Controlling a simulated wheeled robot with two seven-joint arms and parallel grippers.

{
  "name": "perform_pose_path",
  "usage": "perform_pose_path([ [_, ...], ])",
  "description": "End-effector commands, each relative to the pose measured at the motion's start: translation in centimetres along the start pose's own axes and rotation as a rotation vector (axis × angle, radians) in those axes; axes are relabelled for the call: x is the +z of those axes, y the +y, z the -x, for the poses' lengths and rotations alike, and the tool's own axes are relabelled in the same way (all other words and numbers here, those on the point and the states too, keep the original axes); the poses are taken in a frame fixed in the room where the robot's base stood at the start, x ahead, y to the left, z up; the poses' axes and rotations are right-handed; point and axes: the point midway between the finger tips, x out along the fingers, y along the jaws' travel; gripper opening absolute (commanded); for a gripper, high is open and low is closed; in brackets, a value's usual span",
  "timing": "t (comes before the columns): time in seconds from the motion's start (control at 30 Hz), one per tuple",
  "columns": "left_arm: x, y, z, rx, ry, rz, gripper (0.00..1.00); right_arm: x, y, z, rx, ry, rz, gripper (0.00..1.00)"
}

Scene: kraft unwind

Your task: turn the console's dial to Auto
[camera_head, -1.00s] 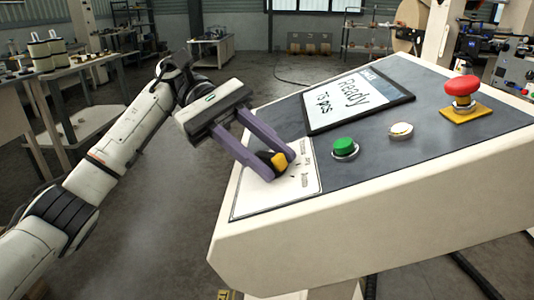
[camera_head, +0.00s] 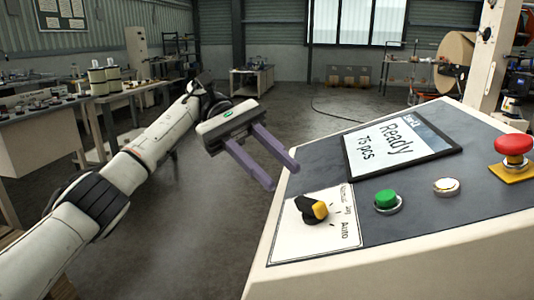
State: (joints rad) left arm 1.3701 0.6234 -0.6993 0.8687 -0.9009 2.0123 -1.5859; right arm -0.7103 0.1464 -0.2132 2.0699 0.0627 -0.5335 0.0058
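The console's dial (camera_head: 310,209) is a black knob with a yellow end, on a white label plate (camera_head: 290,243) at the console's left side. Its yellow end faces right, toward the printed words, which include Jog and Auto. I cannot tell exactly which word it points at. My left gripper (camera_head: 283,177) has two purple fingers spread apart with nothing between them. It hangs above and left of the dial, clear of it. My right gripper is not in view.
The sloped console (camera_head: 400,250) carries a screen (camera_head: 398,146) reading "Ready 75 pcs", a green button (camera_head: 386,199), a pale button (camera_head: 446,186) and a red mushroom button (camera_head: 513,145). Open floor (camera_head: 215,220) lies left of the console. Workbenches (camera_head: 50,130) stand further left.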

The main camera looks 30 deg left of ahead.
Motion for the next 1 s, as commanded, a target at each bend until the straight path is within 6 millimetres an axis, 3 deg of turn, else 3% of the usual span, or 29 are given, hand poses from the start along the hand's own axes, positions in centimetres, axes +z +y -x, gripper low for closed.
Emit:
perform_pose_path([
  [0.33,0.0,0.0,1.9,0.001,0.000,0.002,0.33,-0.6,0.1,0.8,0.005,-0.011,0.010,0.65],
  [1.0,-0.1,0.0,2.0,0.002,0.000,0.001,0.33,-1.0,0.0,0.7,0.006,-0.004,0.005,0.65],
])
